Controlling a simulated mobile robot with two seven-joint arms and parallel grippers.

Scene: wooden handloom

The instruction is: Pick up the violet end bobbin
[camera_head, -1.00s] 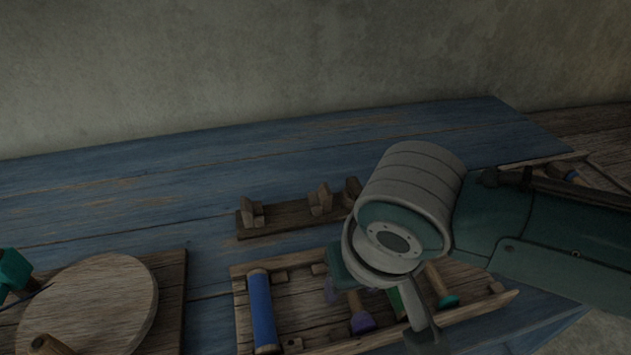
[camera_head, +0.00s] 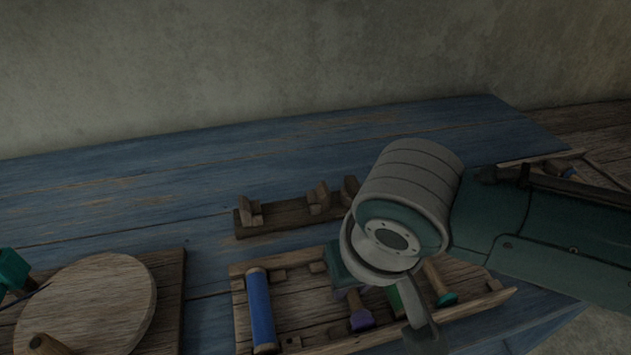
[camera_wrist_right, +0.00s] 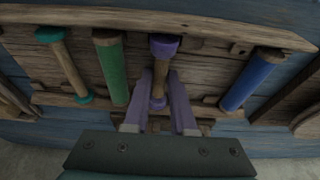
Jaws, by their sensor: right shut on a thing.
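The violet end bobbin (camera_wrist_right: 164,46) has a wooden shaft with violet ends and lies in the wooden tray (camera_head: 243,345). It stretches away from my right gripper (camera_wrist_right: 161,88) in the right wrist view. The gripper is shut on its shaft, with one finger on each side near the closer violet end. In the head view one violet end (camera_head: 361,319) shows below my wrist, which hides much of the bobbin and the fingers. My left gripper is not in view.
A blue bobbin (camera_head: 261,308) lies left of it in the tray. A green bobbin (camera_wrist_right: 112,67) and a teal-ended one (camera_wrist_right: 65,66) lie on the other side. A notched wooden rack (camera_head: 290,214) stands behind the tray. A round wooden disc (camera_head: 90,305) sits left.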

